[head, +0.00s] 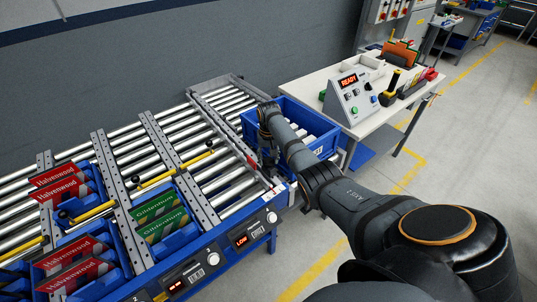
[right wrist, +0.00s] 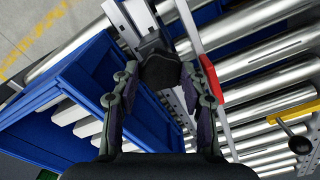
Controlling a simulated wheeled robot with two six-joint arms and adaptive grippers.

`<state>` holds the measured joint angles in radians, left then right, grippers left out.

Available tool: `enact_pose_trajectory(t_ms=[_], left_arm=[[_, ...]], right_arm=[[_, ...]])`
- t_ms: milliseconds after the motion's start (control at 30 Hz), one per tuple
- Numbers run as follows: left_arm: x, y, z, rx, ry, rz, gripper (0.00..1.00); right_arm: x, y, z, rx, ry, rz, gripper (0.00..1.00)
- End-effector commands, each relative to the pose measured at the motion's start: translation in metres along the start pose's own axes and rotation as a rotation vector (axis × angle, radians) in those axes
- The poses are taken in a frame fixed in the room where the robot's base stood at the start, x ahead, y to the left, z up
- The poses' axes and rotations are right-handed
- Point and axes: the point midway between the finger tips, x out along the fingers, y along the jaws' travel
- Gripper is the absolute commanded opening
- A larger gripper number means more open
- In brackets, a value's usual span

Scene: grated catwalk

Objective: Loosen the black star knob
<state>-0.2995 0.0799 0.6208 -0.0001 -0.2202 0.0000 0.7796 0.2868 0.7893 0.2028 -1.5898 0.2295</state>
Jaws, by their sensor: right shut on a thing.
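The black star knob (right wrist: 160,72) shows in the right wrist view as a dark rounded shape at the end of a metal bracket. My right gripper (right wrist: 160,85) has one finger on each side of it and is shut on it. In the head view, my right gripper (head: 268,158) points down at the right end of the roller conveyor, beside the blue crate, and the knob is hidden there by the gripper and arm. My left gripper is in neither view.
A red piece (right wrist: 210,85) on a metal rail is close beside the right finger. A blue crate (right wrist: 75,95) lies to the left. Roller lanes (head: 225,182) hold red and green boxes further left. A white table (head: 335,75) with a control box (head: 355,95) stands behind right.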

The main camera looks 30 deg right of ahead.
Motion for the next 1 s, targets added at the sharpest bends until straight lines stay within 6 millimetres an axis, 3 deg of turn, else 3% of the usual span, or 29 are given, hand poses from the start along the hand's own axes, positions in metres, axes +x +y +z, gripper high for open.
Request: enact_pose_trajectory(t_ms=[400, 1000], left_arm=[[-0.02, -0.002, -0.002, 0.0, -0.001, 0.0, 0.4], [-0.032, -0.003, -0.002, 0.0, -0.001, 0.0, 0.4]], right_arm=[[-0.002, 0.0, -0.001, -0.394, 0.001, 0.001, 0.12], [-0.001, 0.0, 0.0, -0.965, 0.001, 0.001, 0.12]])
